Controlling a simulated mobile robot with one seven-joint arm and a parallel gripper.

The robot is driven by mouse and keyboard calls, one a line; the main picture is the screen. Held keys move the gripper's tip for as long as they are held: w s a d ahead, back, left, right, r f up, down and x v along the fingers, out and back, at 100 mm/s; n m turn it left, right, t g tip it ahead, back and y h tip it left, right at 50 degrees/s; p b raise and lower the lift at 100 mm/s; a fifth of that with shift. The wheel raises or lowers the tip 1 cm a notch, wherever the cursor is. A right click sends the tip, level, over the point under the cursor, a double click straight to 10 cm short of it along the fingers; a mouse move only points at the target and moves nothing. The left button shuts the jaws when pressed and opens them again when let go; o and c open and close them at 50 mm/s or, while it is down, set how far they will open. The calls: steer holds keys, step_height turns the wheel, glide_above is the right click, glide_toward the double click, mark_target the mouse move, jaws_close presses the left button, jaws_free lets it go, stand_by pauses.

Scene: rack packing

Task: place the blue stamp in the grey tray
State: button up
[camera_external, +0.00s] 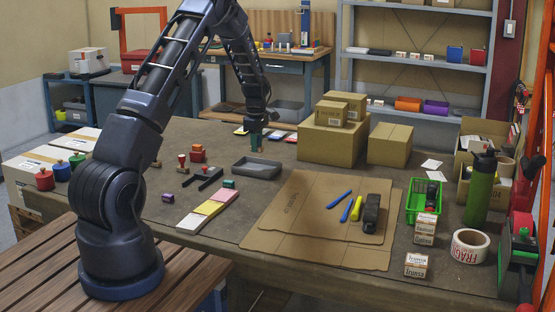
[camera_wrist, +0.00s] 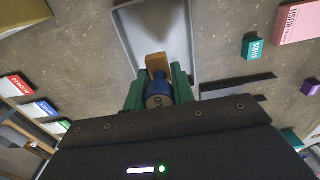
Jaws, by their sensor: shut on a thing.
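My gripper (camera_external: 257,143) points down just behind the grey tray (camera_external: 256,168) in the outside view. In the wrist view, the green fingers of my gripper (camera_wrist: 159,92) are shut on the blue stamp (camera_wrist: 158,86). The stamp has a blue body and a wooden block (camera_wrist: 157,63) at its far end. In the wrist view, the grey tray (camera_wrist: 164,34) lies ahead of the fingers, and the stamp overlaps its near part. The tray looks empty. In the outside view I cannot make out the stamp between the fingers.
Cardboard boxes (camera_external: 333,138) stand behind right. Cardboard sheets (camera_external: 300,218) lie in front right.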

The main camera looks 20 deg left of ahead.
steer(key=shift+f, duration=3.55)
steer(key=o, duration=1)
steer(key=shift+f, duration=0.1)
